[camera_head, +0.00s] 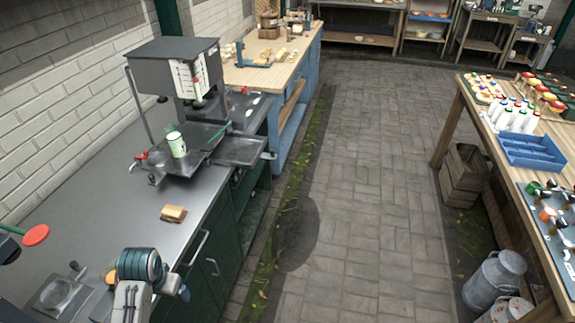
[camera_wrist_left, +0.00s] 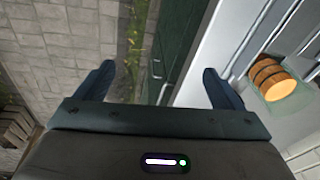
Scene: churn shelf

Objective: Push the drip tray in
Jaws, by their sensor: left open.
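A grey machine (camera_head: 176,50) stands on the counter along the left wall. Low on it, a flat grey tray (camera_head: 240,150), which looks like the drip tray, sticks out to the right toward the aisle. A darker plate lies beside it, and a pale green-and-white cup (camera_head: 177,145) stands at this plate. My left gripper (camera_wrist_left: 158,80) is open and empty in the left wrist view, over the counter's front edge. The tray does not show clearly there. In the head view I cannot make out its fingers. My right gripper is not in view.
A brown block (camera_head: 173,213) lies on the grey counter (camera_head: 115,205). A banded wooden piece (camera_wrist_left: 270,77) in a clear vessel is right of my left gripper. Dark green cabinets (camera_head: 212,245) sit below the counter. The paved aisle (camera_head: 365,180) is clear.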

